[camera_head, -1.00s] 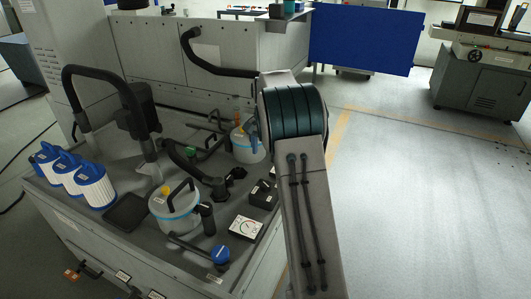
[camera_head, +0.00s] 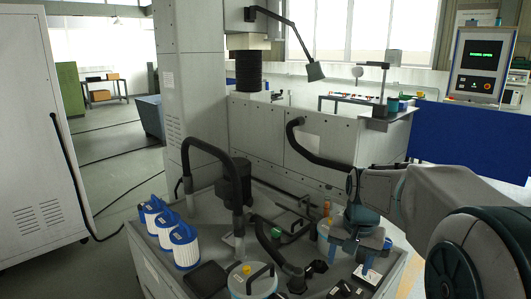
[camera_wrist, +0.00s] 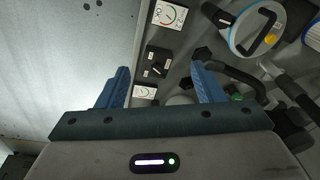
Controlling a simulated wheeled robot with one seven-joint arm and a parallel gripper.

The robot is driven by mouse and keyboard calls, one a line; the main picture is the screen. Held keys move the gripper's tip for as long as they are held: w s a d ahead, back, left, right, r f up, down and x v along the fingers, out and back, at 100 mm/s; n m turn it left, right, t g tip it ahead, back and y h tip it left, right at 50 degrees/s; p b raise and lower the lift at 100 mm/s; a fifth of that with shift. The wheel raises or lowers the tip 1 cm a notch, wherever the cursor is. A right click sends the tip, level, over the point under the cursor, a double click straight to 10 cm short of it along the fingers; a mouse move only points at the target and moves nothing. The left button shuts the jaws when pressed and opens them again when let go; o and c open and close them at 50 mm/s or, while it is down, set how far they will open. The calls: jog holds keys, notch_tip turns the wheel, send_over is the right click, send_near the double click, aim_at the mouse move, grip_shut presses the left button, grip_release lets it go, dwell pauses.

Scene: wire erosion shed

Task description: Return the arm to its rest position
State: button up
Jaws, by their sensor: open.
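My gripper (camera_head: 352,260) hangs at the end of my arm, right of centre in the head view, with its blue fingers pointing down over the right side of the machine's grey deck. In the wrist view my gripper (camera_wrist: 160,72) shows two blue fingers spread apart with nothing between them. Beyond the gap lie a black switch box (camera_wrist: 157,64) and a small white dial gauge (camera_wrist: 170,15). My arm reaches in from the right edge of the head view. Its lower part is out of frame.
Three blue-and-white filter cartridges (camera_head: 185,246) stand at the deck's left. A round lidded canister (camera_head: 240,285) and bent black hoses (camera_head: 265,235) stand nearer the middle. A control console (camera_head: 481,63) and a blue panel (camera_head: 450,130) are behind at the right. Open floor (camera_head: 115,180) lies at the left.

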jog(key=s+a+n+p, duration=0.1)
jog(key=s+a+n, duration=0.1)
jog(key=s, duration=0.7)
jog(key=s+a+r+n+t+p, duration=0.1)
jog(key=s+a+n+p, duration=0.1)
jog(key=s, duration=0.6)
jog(key=shift+s+a+n, duration=0.15)
jog(key=shift+s+n, duration=0.25)
dwell(1.6)
jog(key=c, duration=0.5)
jog(key=shift+a, duration=0.1)
jog(key=shift+c, duration=0.2)
